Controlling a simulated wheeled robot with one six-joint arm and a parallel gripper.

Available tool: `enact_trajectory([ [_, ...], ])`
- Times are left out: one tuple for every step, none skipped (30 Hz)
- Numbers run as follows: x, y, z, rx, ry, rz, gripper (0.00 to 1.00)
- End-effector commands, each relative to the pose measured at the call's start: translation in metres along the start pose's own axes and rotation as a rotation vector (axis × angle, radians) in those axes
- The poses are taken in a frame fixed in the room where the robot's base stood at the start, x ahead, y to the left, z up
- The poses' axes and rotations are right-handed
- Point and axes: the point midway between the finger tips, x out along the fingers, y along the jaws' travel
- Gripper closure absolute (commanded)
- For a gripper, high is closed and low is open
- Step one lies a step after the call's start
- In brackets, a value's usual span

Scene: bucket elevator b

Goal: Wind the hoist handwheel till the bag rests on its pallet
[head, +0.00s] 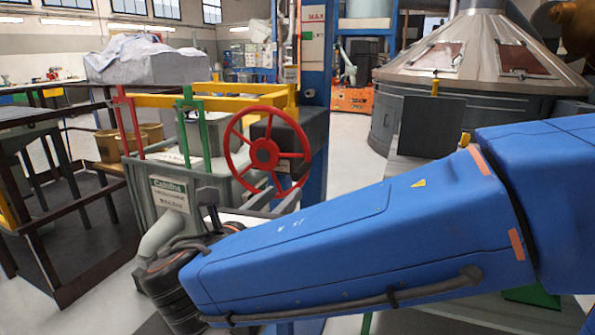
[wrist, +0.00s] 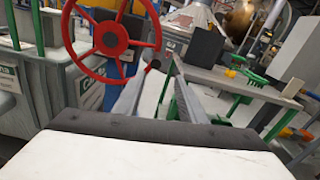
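The red handwheel (head: 265,153) is mounted on a dark box (head: 305,135) on the blue post, facing my side. In the wrist view the handwheel (wrist: 110,38) is at the upper left, ahead of my fingers. The fingertips are near the wheel's lower right rim; contact cannot be told. A pale, lumpy covered load (head: 150,60) stands behind; I cannot identify the bag or its pallet.
A yellow frame (head: 228,102) with red and green posts tops the grey bin (head: 160,192) left of the wheel. A grey workbench (wrist: 235,85) lies right of my fingers. A metal hopper (head: 470,60) stands at the back right. Open floor (head: 345,150) shows between.

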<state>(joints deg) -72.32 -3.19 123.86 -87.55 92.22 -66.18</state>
Motion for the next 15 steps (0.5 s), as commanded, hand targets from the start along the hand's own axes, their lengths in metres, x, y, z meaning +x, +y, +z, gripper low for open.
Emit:
enact_trajectory([
  [-0.004,0.004,0.002,-0.008,-0.012,0.009,0.63],
  [-0.005,0.006,0.003,-0.012,-0.016,0.012,0.63],
  [-0.005,0.007,0.004,-0.015,-0.020,0.013,0.63],
  [-0.005,0.007,0.004,-0.016,-0.021,0.014,0.63],
  [-0.003,0.007,0.004,-0.017,-0.021,0.014,0.63],
  [-0.001,0.007,0.004,-0.016,-0.021,0.013,0.63],
  [0.002,0.007,0.004,-0.016,-0.020,0.012,0.63],
  [0.005,0.007,0.004,-0.016,-0.020,0.012,0.63],
  [0.009,0.007,0.004,-0.016,-0.020,0.011,0.63],
  [0.013,0.006,0.004,-0.015,-0.020,0.011,0.63],
  [0.017,0.006,0.004,-0.015,-0.020,0.011,0.63],
  [0.022,0.006,0.004,-0.015,-0.020,0.010,0.63],
  [0.026,0.006,0.004,-0.015,-0.019,0.011,0.63],
  [0.030,0.006,0.004,-0.015,-0.019,0.010,0.63],
  [0.036,0.006,0.004,-0.015,-0.019,0.009,0.63],
])
